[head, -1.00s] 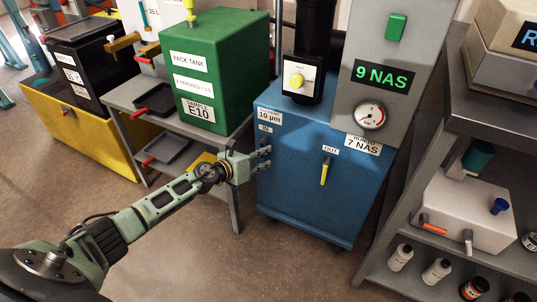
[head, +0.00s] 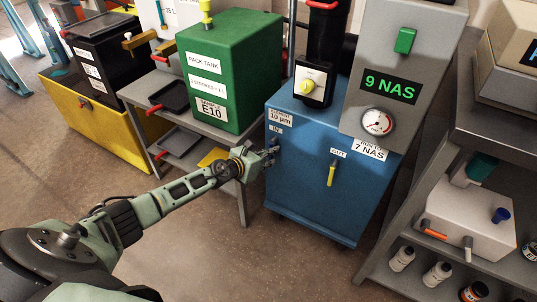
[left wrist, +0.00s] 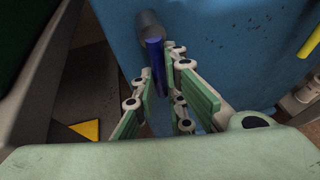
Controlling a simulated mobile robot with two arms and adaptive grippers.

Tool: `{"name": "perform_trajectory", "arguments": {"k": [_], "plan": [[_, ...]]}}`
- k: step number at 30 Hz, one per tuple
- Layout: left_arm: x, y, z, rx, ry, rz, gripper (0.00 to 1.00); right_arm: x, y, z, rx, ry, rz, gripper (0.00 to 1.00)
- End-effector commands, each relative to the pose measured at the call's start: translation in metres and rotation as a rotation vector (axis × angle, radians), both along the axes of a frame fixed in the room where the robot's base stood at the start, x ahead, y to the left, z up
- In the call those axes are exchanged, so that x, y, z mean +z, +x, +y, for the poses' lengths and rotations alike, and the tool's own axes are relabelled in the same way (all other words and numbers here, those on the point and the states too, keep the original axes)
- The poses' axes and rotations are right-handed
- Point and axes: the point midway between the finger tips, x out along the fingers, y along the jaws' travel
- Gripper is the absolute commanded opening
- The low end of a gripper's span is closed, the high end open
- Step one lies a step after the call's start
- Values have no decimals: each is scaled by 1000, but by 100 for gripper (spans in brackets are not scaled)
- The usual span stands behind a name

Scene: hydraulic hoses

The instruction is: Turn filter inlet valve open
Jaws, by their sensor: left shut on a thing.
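The blue filter cabinet (head: 310,195) stands mid-view with an IN label at its upper left. The inlet valve's dark blue handle (left wrist: 154,58) shows in the left wrist view, pointing down from a grey round stem on the cabinet face. My left gripper (head: 270,155) is at the cabinet's left side below the IN label. Its fingers (left wrist: 165,85) lie on both sides of the handle, shut on it. In the head view the gripper mostly hides the handle. My right gripper is not in view.
The yellow OUT handle (head: 331,174) hangs down right of the inlet. A green pack tank (head: 245,65) stands on a grey shelf unit left of the cabinet. A grey rack (head: 395,235) with bottles stands at right. Floor in front is clear.

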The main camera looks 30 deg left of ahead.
Motion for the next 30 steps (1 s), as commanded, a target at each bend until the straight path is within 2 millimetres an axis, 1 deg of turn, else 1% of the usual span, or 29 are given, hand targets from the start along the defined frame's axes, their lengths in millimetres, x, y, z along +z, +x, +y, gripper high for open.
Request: {"name": "perform_trajectory", "arguments": {"k": [8, 9, 15, 25, 30], "plan": [[-1, 0, 2, -1, 9, -1, 0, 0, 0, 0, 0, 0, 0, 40], [-1, 0, 2, -1, 9, -1, 13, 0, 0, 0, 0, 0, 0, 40], [0, 0, 1, 0, 7, -1, 30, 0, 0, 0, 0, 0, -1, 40], [0, 0, 1, -1, 5, -1, 30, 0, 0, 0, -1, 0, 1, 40], [6, -3, 2, -4, 10, -6, 30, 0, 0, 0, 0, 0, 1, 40]]}}
